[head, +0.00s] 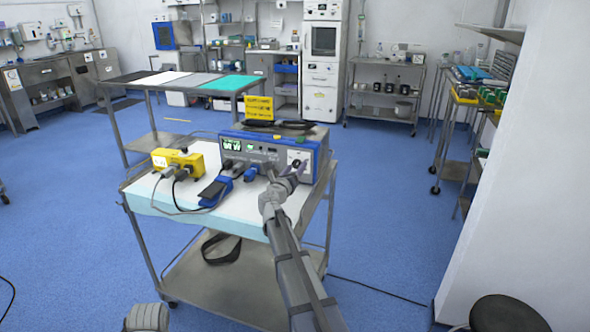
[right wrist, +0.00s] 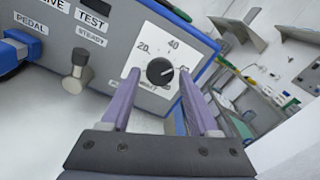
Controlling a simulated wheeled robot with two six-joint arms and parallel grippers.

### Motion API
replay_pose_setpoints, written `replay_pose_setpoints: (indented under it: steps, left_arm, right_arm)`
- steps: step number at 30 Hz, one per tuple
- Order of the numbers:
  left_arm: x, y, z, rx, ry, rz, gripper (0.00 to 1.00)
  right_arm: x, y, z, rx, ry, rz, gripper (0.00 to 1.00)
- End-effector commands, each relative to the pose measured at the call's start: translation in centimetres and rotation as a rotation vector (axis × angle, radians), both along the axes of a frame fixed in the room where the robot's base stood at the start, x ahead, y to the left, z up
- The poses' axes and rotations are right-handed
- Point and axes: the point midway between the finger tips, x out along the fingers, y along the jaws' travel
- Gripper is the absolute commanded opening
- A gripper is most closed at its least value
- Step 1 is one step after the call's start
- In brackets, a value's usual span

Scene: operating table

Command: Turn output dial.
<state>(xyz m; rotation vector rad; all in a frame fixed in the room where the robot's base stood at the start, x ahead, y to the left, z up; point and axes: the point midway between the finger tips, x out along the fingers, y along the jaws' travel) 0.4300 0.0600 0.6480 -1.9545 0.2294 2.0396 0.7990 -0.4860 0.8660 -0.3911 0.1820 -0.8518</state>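The output dial is a round black knob with a white pointer line on a white scale plate, in the middle of the right wrist view (right wrist: 160,71). The marks 20 and 40 are readable, and the pointer points to the upper right. The dial sits on the front of a blue and grey device (head: 262,151), at its right end. My right gripper (right wrist: 158,76) is open, its purple fingers on either side of the dial with gaps to the knob. Whether the tips reach past its face I cannot tell. In the head view the right gripper (head: 288,175) partly covers that panel corner.
The device stands on a steel trolley (head: 150,196) with a pale cover. A yellow power box (head: 178,160) with cables and a blue pedal (head: 215,190) lie left of my arm. A black stool (head: 508,314) and a white wall are at right.

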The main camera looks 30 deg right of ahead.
Motion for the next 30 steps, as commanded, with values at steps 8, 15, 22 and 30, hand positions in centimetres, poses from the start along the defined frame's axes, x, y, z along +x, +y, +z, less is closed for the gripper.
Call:
replay_pose_setpoints:
  steps: [8,15,22,30]
  left_arm:
    - [0.0,0.0,0.0,0.0,0.0,0.0,0.0]
    - [0.0,0.0,0.0,0.0,0.0,0.0,0.0]
    - [0.0,0.0,0.0,0.0,0.0,0.0,0.0]
    - [0.0,0.0,0.0,0.0,0.0,0.0,0.0]
  right_arm:
    - [0.1,0.0,0.0,-0.002,0.001,0.0,0.74]
    - [-0.5,0.6,0.1,-0.002,0.001,0.002,0.74]
    - [-2.7,3.1,0.0,-0.002,0.001,0.004,0.74]
    - [-5.0,5.8,0.0,-0.001,0.0,0.0,0.74]
